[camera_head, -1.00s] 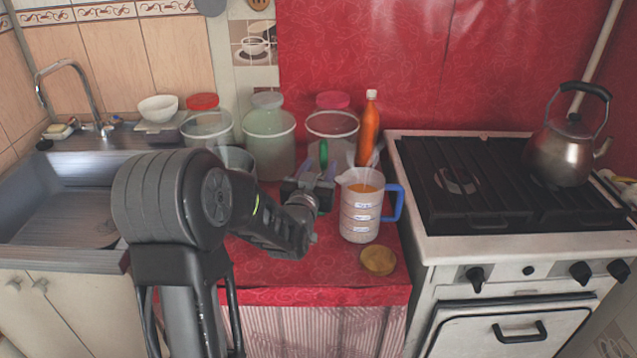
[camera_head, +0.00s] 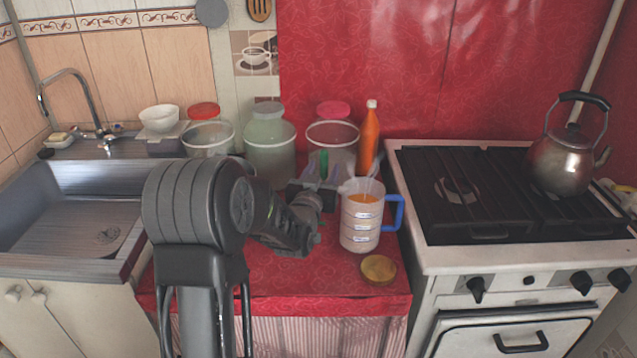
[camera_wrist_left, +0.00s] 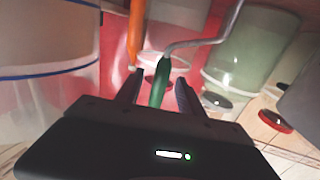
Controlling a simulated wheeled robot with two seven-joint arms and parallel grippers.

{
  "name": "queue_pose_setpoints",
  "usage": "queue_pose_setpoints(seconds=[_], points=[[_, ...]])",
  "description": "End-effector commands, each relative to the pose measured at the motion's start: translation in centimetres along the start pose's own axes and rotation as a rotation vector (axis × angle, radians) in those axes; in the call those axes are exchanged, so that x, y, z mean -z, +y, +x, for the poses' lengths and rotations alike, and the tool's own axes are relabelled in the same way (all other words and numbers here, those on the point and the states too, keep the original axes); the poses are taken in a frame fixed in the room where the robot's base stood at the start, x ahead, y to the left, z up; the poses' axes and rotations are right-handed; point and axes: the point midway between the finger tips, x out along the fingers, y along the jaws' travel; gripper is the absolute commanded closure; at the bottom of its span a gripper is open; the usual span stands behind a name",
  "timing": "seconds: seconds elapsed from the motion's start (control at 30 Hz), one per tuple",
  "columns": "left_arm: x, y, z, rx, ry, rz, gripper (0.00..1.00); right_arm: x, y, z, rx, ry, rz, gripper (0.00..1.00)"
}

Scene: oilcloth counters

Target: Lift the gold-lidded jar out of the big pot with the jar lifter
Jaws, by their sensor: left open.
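My left gripper (camera_head: 316,182) is open behind the measuring jug, low over the red counter. In the left wrist view its two fingers (camera_wrist_left: 160,80) stand on either side of a green handle (camera_wrist_left: 161,82) with a bent grey metal rod. The handle also shows upright in the head view (camera_head: 323,163); I cannot tell whether it is the jar lifter. A gold disc-shaped lid (camera_head: 378,269) lies near the counter's front; no jar shows under it. The big pot is not clearly seen; my arm hides part of the counter. My right gripper is not in view.
The jug (camera_head: 360,228) with a blue handle stands close right of my gripper. An orange bottle (camera_head: 368,140) and several lidded containers, including a green one (camera_head: 269,155), stand behind. The sink (camera_head: 75,215) is left; the stove (camera_head: 500,190) with a kettle (camera_head: 562,160) is right.

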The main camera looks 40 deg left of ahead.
Motion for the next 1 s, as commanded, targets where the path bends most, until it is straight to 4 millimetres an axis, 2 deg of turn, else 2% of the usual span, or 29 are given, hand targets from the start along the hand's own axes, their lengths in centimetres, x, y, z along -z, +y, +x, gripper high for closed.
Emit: queue_pose_setpoints(seconds=[0.33,0.97,1.0], points=[[0.1,-0.1,4.5,0.001,0.0,0.003,0.55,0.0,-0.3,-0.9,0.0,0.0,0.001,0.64],[0.1,-0.1,4.7,0.0,0.0,0.0,0.55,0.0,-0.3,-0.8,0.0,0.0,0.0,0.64],[0.1,-0.1,4.7,0.0,0.0,0.0,0.57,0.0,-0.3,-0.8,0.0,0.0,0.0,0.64]])
